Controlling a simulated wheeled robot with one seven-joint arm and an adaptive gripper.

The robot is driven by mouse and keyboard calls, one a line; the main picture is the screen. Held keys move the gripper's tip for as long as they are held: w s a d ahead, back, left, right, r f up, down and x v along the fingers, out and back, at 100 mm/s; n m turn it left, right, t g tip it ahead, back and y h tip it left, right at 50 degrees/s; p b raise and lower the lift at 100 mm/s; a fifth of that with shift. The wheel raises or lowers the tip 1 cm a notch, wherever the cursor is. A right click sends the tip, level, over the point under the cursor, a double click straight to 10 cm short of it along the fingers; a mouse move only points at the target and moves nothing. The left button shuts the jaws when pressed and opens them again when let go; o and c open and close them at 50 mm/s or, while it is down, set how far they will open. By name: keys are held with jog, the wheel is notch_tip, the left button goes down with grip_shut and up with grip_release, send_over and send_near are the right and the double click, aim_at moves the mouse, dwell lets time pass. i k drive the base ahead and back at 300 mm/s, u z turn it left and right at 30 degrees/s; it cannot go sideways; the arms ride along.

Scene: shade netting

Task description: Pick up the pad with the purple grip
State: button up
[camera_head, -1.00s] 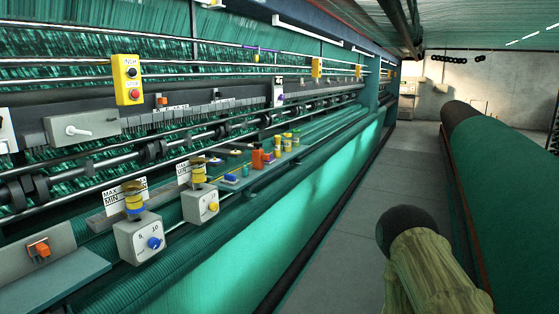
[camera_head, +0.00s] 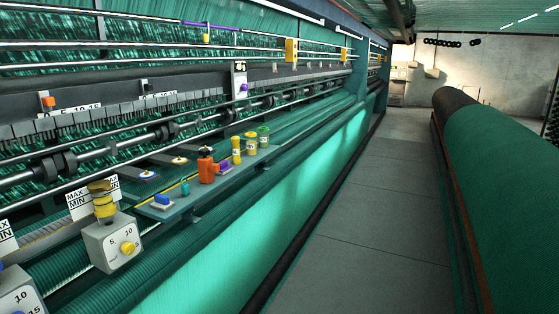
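The pad with the purple grip (camera_head: 225,168) is a small item on the narrow green shelf (camera_head: 205,192) on the machine's front. It sits just right of the orange bottle (camera_head: 206,168), which partly hides it, and left of the yellow containers. A similar small pad with a blue grip (camera_head: 162,199) lies at the near left end of the shelf. My gripper is not in view.
A yellow bottle (camera_head: 250,146), another yellow container (camera_head: 237,151), a green jar (camera_head: 263,136) and a small teal item (camera_head: 185,188) also stand on the shelf. The grey aisle floor (camera_head: 370,220) is clear. A large green netting roll (camera_head: 500,160) lies along the right.

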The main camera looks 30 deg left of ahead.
aim_at(225, 169)
jog(key=u, duration=0.2)
jog(key=i, duration=1.5)
jog(key=u, duration=1.2)
jog(key=i, duration=0.65)
jog(key=u, duration=0.55)
